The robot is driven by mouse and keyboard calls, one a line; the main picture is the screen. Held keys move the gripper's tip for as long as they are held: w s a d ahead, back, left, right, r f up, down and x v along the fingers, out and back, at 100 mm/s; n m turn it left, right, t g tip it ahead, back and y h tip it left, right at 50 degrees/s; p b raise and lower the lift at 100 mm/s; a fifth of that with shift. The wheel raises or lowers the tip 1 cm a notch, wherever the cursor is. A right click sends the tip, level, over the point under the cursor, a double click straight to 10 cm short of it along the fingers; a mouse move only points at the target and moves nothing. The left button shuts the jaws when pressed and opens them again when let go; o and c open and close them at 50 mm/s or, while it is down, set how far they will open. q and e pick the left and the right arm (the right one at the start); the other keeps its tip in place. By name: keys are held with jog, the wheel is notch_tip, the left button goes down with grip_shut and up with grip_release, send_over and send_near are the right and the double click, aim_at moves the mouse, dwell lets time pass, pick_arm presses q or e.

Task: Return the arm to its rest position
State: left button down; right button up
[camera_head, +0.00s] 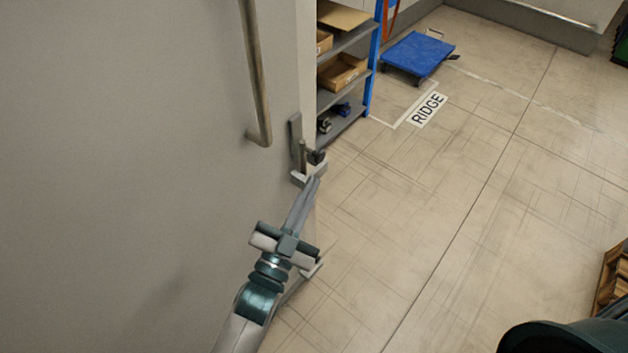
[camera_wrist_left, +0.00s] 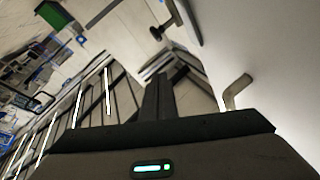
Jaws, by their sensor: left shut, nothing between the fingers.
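My left gripper (camera_head: 314,184) is in the lower middle of the head view, pointing up and away from me. Its fingers are together with nothing between them. The fingertips are close to the latch (camera_head: 303,155) at the edge of a large grey door panel (camera_head: 150,180); I cannot tell whether they touch it. The left wrist view shows the dark fingers (camera_wrist_left: 158,98) of this gripper from behind, with the pale panel on the right. My right gripper is not in view.
A vertical bar handle (camera_head: 256,80) is on the panel. Beyond its edge stands a shelf with cardboard boxes (camera_head: 341,72). A wooden pallet (camera_head: 611,278) is at the right edge. The middle floor is clear.

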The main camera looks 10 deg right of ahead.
pick_arm(q)
jog(key=shift+a+f, duration=0.1)
jog(key=shift+f, duration=0.05)
dwell(0.5)
jog(key=a+f+n+g+y, duration=0.2)
jog(key=a+f, duration=0.1)
jog(key=f, duration=0.9)
jog(key=a+f+n+g+y, duration=0.1)
jog(key=a+f+y, duration=0.2)
jog(key=f, duration=0.8)
jog(key=s+a+f+n+g+y, duration=0.1)
jog(key=s+a+f+g+y, duration=0.2)
jog(key=f, duration=0.6)
jog(key=s+a+f+n, duration=0.1)
jog(key=s+a+f, duration=0.3)
jog(key=f, duration=0.5)
jog(key=s+a+f+n+g+y, duration=0.1)
jog(key=s+a+f+g, duration=0.1)
jog(key=s+a+f, duration=0.4)
jog(key=s+a+f+n+g+y, duration=0.2)
jog(key=s+a+f, duration=0.4)
jog(key=s+f, duration=0.3)
jog(key=s+a+f+n+g+y, duration=0.1)
jog(key=s+a+f+g, duration=0.3)
jog(key=s, duration=1)
notch_tip(320, 180, down, 4)
jog(key=shift+s+a+r+n, duration=0.15)
jog(key=shift+a+n, duration=0.15)
jog(key=shift+a, duration=0.85)
